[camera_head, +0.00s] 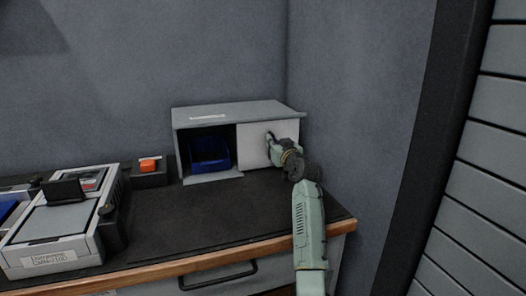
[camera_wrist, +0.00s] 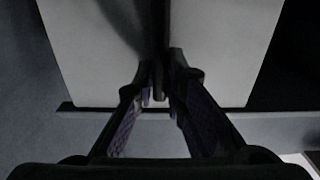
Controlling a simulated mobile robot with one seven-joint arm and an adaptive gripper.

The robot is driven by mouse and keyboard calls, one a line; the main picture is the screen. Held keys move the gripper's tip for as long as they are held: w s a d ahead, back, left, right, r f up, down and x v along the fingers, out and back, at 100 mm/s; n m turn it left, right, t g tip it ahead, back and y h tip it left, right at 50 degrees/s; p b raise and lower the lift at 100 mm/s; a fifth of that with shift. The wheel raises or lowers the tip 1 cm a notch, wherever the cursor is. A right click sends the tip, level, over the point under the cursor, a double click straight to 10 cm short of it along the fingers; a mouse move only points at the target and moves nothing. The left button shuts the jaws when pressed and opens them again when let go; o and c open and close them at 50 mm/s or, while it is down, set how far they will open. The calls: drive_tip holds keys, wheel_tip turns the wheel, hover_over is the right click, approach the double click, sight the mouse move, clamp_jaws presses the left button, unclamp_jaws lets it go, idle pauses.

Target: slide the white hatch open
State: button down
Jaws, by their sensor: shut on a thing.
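The white hatch (camera_head: 252,150) is a flat panel over the right part of a grey cabinet (camera_head: 240,110) on the bench. The left part of the cabinet is open, and a blue bin (camera_head: 209,152) shows inside. My gripper (camera_head: 271,141) is at the hatch's front face. In the wrist view, the hatch (camera_wrist: 222,60) fills the middle. There my gripper (camera_wrist: 160,80) is shut on a dark upright handle (camera_wrist: 157,30) in front of the panel. The contact is dim and partly hidden by the fingers.
A dark bench top (camera_head: 225,210) with a wooden front edge carries the cabinet. A grey device (camera_head: 55,225) and a box with an orange top (camera_head: 149,165) stand to the left. A wall is close on the cabinet's right. The bench in front of the cabinet is clear.

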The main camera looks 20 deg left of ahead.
drive_tip(key=shift+w+d, duration=0.45)
drive_tip(key=shift+d, duration=0.3)
drive_tip(key=c, duration=1.6)
unclamp_jaws()
drive_tip(key=shift+c, duration=0.2)
drive_tip(key=v, duration=1.2)
drive_tip(key=shift+a, duration=0.15)
